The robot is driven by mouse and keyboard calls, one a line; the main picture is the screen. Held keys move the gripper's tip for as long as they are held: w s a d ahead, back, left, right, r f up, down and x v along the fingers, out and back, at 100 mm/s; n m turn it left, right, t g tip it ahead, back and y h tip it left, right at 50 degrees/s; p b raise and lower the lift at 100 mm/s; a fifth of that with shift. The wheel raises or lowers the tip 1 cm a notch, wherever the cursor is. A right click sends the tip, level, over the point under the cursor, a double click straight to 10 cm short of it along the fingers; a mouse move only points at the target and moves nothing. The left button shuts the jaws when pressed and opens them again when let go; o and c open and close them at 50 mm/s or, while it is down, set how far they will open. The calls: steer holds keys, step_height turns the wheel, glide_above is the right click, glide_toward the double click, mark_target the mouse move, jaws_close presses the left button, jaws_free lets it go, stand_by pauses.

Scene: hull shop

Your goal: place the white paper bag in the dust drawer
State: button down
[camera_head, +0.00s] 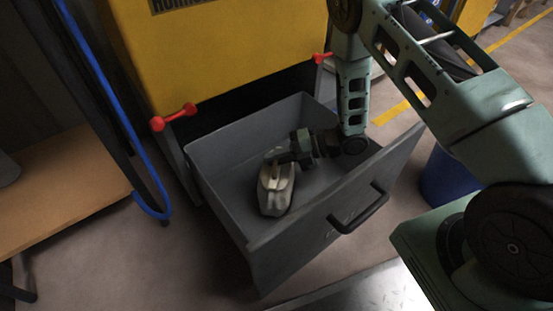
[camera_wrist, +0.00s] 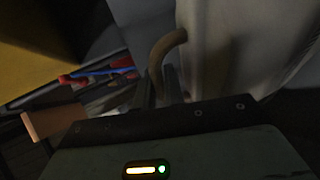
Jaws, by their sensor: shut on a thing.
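The white paper bag (camera_head: 275,190) is inside the open grey dust drawer (camera_head: 223,140), in its left part in the head view. My gripper (camera_head: 278,157) reaches into the drawer from the right and is shut on the bag at its top end. In the wrist view the bag (camera_wrist: 235,50) fills the upper right, and its tan handle (camera_wrist: 163,50) runs to my gripper's fingers (camera_wrist: 165,88). I cannot tell whether the bag's underside touches the drawer floor.
The drawer pulls out below a yellow machine (camera_head: 220,45) with red knobs (camera_head: 174,117). A wooden-topped bench (camera_head: 70,190) and a blue hose (camera_head: 110,105) are at the left. A blue bin (camera_head: 445,178) stands right of the drawer.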

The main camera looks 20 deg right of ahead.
steer(key=shift+f, duration=0.1)
steer(key=c, duration=1.9)
jaws_free()
steer(key=shift+f, duration=0.1)
steer(key=o, duration=0.4)
